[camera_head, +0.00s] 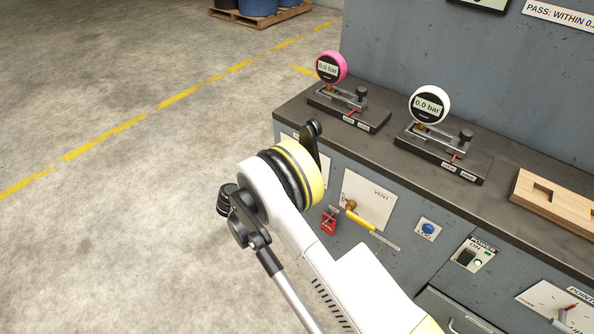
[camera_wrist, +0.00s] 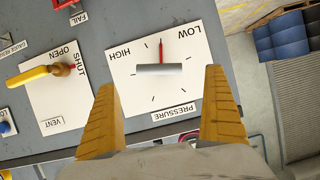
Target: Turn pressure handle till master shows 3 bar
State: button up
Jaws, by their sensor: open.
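The pressure handle (camera_wrist: 158,70) is a grey bar with a red pointer on a white plate marked LOW, HIGH and PRESSURE, in the wrist view. The red pointer stands near the middle of the scale's LOW side. My gripper (camera_wrist: 160,80) is open, its two yellow fingers apart on either side of the handle in the picture; contact cannot be told. In the head view my arm hides the handle and my fingers. A pink gauge (camera_head: 331,68) and a white gauge (camera_head: 428,105) stand on the bench top, both reading 0.0 bar. Their small labels are unreadable.
A yellow vent handle (camera_head: 360,218) is beside the pressure plate and also shows in the wrist view (camera_wrist: 38,74). A blue button (camera_head: 428,229), a power switch (camera_head: 467,258) and a wooden block (camera_head: 555,202) lie to the right. Floor left of the bench is clear.

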jog(key=b+x, duration=0.2)
jog(key=x, duration=0.4)
jog(key=shift+w+d+f, duration=0.15)
jog(key=shift+w, duration=0.05)
jog(key=c, duration=1.2)
jog(key=shift+c, duration=0.2)
